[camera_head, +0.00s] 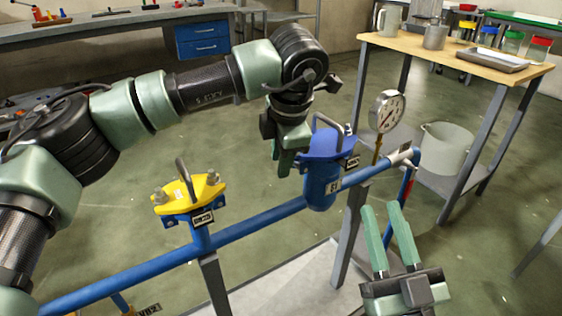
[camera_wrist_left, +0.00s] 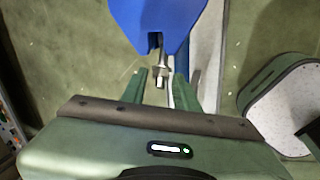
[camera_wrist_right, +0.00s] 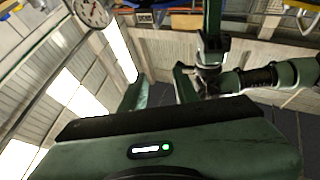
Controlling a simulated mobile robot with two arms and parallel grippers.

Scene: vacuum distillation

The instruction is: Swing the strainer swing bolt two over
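The blue strainer (camera_head: 321,187) stands on the blue pipe, with a blue lid (camera_head: 333,143) and a metal loop handle on top. In the left wrist view a metal swing bolt (camera_wrist_left: 161,72) sits in a slot at the edge of the blue lid (camera_wrist_left: 158,18). My left gripper (camera_head: 291,165) points down at the left side of the strainer. Its fingers (camera_wrist_left: 160,80) are open, one on each side of the bolt, with gaps showing. I cannot tell which numbered bolt this is. My right gripper (camera_head: 381,208) is open and empty, right of the strainer.
A yellow cover (camera_head: 189,194) with bolts stands on the pipe (camera_head: 262,222) to the left. A pressure gauge (camera_head: 387,111) rises right of the strainer. A wooden-topped table (camera_head: 450,58) with containers stands behind, a bucket (camera_head: 446,148) on its lower shelf. Open floor lies at right.

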